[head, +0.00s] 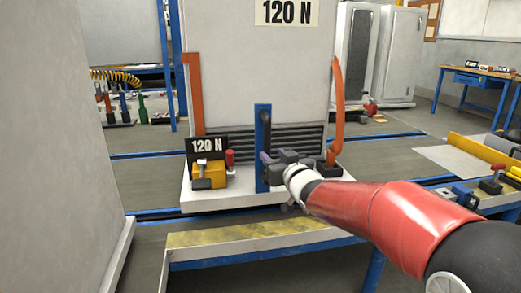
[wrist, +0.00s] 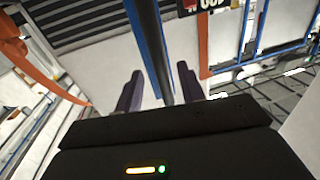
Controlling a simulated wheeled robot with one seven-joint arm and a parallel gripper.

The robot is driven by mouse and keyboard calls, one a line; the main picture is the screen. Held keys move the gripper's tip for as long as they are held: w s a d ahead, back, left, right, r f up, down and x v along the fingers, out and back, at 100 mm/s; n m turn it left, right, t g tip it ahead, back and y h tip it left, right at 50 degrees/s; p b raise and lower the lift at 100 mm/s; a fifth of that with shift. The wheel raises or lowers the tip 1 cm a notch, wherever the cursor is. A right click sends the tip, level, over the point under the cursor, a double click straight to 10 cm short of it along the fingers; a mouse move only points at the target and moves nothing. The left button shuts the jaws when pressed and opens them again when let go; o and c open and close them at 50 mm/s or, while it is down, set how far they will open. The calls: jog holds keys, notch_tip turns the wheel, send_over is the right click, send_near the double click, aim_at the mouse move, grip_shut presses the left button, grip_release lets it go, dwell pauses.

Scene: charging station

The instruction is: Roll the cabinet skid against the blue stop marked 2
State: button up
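The cabinet skid (head: 222,202) is a pale platform bearing a tall grey cabinet (head: 255,75) labelled 120 N. A blue upright bar (head: 262,125) stands at the skid's front. My gripper (head: 266,168) is at the lower part of this bar. In the wrist view the bar (wrist: 146,30) runs between the two dark fingers of my gripper (wrist: 160,88), with a visible gap on each side, so the gripper looks open around it. Whether a finger touches the bar is hard to tell. I cannot make out a blue stop marked 2 in either view.
A yellow block (head: 208,177) and a black 120 N sign (head: 206,145) sit on the skid's left. Orange posts (head: 195,95) flank the cabinet. A low bench with a worn yellow top (head: 250,234) stands in front. A large grey panel (head: 55,150) fills the left. Blue rails cross the floor.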

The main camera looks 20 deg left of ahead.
aim_at(269, 151)
jog(key=p+x, duration=0.1)
jog(key=x, duration=0.4)
jog(key=shift+w+a, duration=0.1)
jog(key=shift+w, duration=0.05)
grip_shut()
